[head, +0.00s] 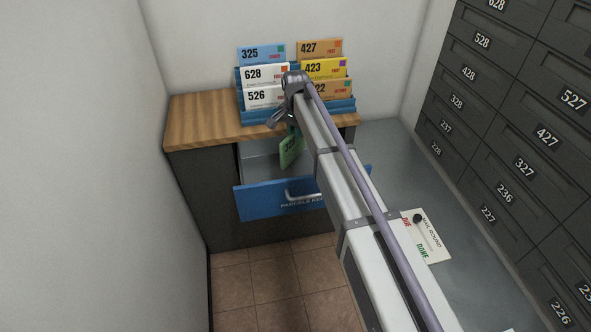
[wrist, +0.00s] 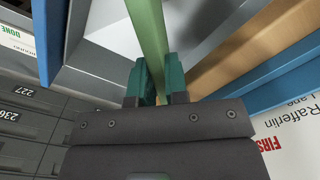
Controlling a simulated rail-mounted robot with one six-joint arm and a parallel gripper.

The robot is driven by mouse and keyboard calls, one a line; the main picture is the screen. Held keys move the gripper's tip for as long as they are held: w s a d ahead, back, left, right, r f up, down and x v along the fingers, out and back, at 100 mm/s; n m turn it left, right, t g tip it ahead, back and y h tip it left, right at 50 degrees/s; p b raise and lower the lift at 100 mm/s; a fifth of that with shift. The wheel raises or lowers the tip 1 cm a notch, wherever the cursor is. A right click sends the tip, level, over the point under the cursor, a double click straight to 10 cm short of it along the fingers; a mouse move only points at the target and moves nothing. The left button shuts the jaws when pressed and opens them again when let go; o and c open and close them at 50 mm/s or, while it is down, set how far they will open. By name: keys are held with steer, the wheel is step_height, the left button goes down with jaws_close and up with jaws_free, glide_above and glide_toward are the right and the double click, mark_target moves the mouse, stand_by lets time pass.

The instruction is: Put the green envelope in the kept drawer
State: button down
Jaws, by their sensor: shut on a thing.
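A green envelope (head: 290,150) hangs tilted over the open drawer in the head view, and its edge shows in the wrist view (wrist: 150,38). My gripper (wrist: 158,88) is shut on the envelope, with a teal finger on each side of it. The drawer (head: 262,167) is pulled out of the cabinet, with a blue front (head: 262,201) and a grey inside. Its label is partly hidden by my arm; "PARCELS KE" can be read. The drawer floor seen in the head view is bare. Whether the envelope touches the drawer is not clear.
A blue rack (head: 255,117) of several numbered envelopes stands on the wooden cabinet top (head: 200,118). A grey counter (head: 375,145) with a mail round sheet (head: 437,236) lies to the right. Numbered mailboxes (head: 500,140) line the right wall.

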mark_target(296, 156)
step_height(296, 156, down, 12)
steer(key=b, duration=1.1)
steer(key=shift+f, duration=0.2)
steer(key=shift+r+p, duration=0.3)
steer(key=shift+f, duration=0.2)
steer(key=c, duration=1.1)
jaws_free()
steer(key=shift+r, duration=0.1)
step_height(296, 156, up, 12)
steer(key=p, duration=1.2)
steer(key=shift+r, duration=0.25)
steer(key=shift+f, duration=0.1)
